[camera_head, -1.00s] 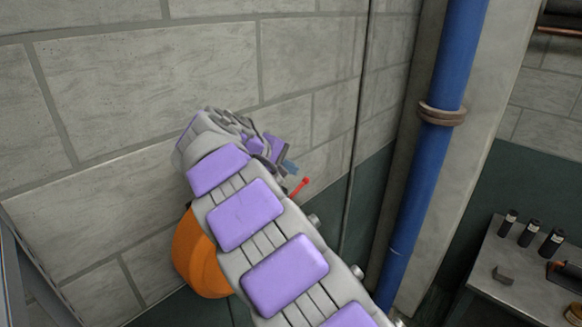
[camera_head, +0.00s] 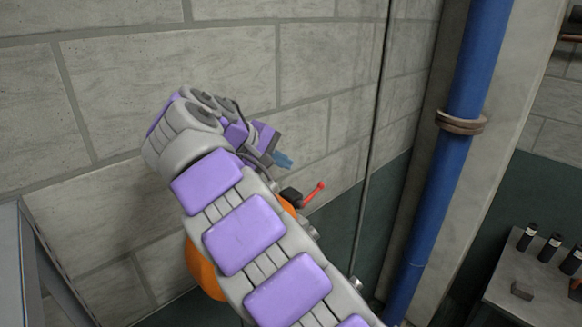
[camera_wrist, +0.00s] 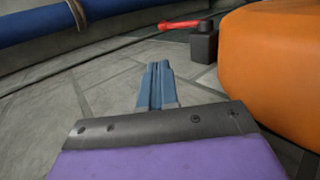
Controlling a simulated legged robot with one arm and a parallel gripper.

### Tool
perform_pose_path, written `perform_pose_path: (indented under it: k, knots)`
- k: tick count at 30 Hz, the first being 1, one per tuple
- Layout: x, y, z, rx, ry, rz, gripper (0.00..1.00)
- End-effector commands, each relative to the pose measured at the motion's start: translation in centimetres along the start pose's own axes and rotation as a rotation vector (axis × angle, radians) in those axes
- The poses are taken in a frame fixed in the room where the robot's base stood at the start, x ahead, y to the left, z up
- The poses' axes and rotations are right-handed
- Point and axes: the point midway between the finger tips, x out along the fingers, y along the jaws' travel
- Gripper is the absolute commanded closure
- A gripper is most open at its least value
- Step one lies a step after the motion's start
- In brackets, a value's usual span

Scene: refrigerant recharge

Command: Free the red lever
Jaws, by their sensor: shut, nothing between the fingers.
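The red lever (camera_head: 314,194) sticks out from a dark block (camera_head: 291,196) beside my arm in the head view. In the wrist view the lever (camera_wrist: 181,24) lies level, its right end on top of the dark block (camera_wrist: 204,45). My gripper (camera_head: 284,160) is up and to the left of the lever in the head view. In the wrist view its blue fingers (camera_wrist: 157,68) are together and empty, below and left of the block, apart from it. My arm hides part of the area below the lever in the head view.
An orange rounded body (camera_wrist: 275,70) stands close right of the block; it shows partly behind my arm (camera_head: 205,270). A blue pipe (camera_head: 452,150) runs down a pillar at right. A table (camera_head: 515,290) with small dark bottles stands at lower right. Block wall lies behind.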

Motion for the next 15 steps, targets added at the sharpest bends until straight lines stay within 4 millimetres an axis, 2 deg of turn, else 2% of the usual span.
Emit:
perform_pose_path:
  k: [15]
  knots:
    - [-4.9, 0.2, -0.1, 0.000, 0.002, -0.001, 1.00]
